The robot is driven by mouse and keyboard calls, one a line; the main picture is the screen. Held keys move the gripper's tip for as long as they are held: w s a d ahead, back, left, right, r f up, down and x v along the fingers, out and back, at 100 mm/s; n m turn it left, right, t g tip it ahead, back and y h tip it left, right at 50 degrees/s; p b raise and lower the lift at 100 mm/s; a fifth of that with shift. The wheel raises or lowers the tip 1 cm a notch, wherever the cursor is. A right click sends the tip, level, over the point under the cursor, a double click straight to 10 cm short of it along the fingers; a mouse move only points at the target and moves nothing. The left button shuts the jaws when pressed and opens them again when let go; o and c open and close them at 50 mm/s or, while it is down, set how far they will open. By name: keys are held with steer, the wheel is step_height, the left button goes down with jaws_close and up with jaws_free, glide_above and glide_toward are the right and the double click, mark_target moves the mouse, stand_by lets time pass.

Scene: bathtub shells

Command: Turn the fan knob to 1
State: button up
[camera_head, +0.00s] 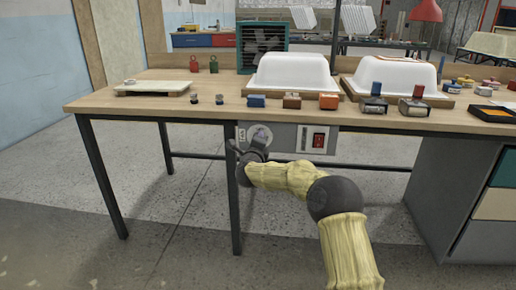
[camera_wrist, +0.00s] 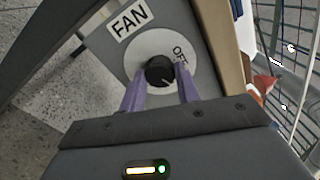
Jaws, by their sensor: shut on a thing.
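The fan knob (camera_wrist: 159,70) is a small black round knob on a white dial disc (camera_wrist: 143,49). A "FAN" label (camera_wrist: 130,23) and the word "OFF" (camera_wrist: 180,55) show near it; I see no number 1. My gripper (camera_wrist: 160,78) has its two purple fingers on either side of the knob, shut on it. A short light mark shows on the knob, but its exact setting is hard to read. In the head view my gripper (camera_head: 250,155) is at the grey panel (camera_head: 284,136) under the table edge and hides the knob.
A red switch (camera_head: 319,140) sits right of the dial on the panel. The wooden table (camera_head: 225,110) holds a teal fan (camera_head: 262,42), white tub shells (camera_head: 291,73) and several small coloured blocks. A table leg (camera_head: 233,200) stands just left of my gripper.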

steer(key=shift+f+m+b, duration=0.15)
steer(key=shift+m+b, duration=0.5)
steer(key=shift+m, duration=0.35)
steer(key=shift+f+m+b, duration=0.15)
steer(key=shift+m+b, duration=0.5)
steer(key=shift+m, duration=0.35)
steer(key=o, duration=1)
steer(key=shift+r, duration=0.2)
steer(key=s+p, duration=0.1)
steer(key=s, duration=0.4)
steer(key=s+p, duration=0.1)
steer(key=s, duration=0.5)
steer(key=s+p, duration=0.2)
steer(key=s, duration=0.4)
steer(key=shift+s+a, duration=0.25)
